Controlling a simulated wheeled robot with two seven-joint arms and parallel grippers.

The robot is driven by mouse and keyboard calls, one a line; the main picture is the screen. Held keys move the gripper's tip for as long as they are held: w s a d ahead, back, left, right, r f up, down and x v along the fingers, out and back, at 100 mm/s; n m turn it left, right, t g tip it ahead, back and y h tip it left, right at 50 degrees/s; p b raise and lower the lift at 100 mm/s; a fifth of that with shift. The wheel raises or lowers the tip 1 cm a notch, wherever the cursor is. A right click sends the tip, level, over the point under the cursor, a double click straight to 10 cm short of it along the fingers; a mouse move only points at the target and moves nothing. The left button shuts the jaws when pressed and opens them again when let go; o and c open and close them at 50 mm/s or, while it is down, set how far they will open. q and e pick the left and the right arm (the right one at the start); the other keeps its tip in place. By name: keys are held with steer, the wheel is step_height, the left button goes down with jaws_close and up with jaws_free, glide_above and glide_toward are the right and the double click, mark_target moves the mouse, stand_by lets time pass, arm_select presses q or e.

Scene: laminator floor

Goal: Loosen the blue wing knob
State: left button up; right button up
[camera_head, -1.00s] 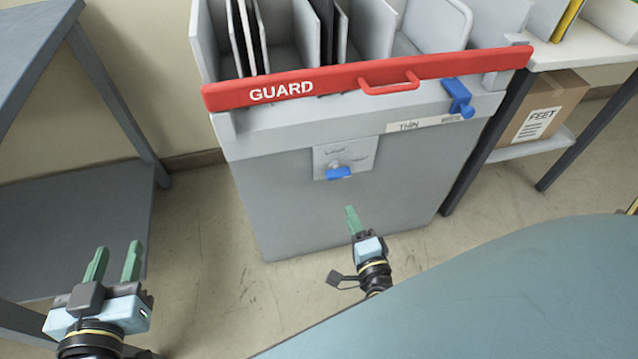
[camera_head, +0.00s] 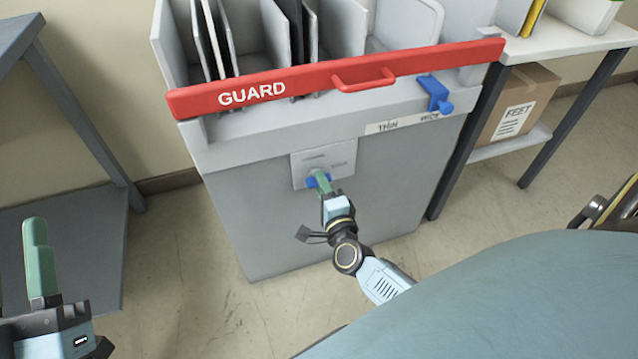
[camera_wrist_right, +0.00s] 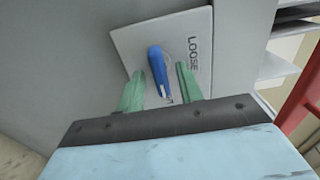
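The blue wing knob (camera_head: 312,182) sits on a pale plate (camera_head: 340,160) on the front of the grey machine. In the right wrist view the knob (camera_wrist_right: 157,65) stands upright between the two green fingers, with the letters LOOSE beside it on the plate. My right gripper (camera_head: 321,176) is at the knob and partly covers it in the head view. In the wrist view the right gripper (camera_wrist_right: 159,72) is open around the knob, with a small gap on each side. My left gripper (camera_head: 20,255) is open and empty at the left edge, partly cut off.
A red GUARD bar (camera_head: 300,88) crosses the machine above the plate. A blue clamp (camera_head: 435,93) sits below its right end, beside a label strip (camera_head: 400,123). A grey table (camera_head: 80,110) stands at left. A cardboard box (camera_head: 515,105) lies on a shelf at right.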

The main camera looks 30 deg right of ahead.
arm_select(q)
steer(key=shift+s+r+t, duration=0.25)
steer(key=shift+r+t, duration=0.05)
steer(key=shift+t, duration=0.2)
arm_select(e)
steer(key=shift+x, duration=1.15)
steer(key=c, duration=0.7)
steer(key=shift+o, duration=0.2)
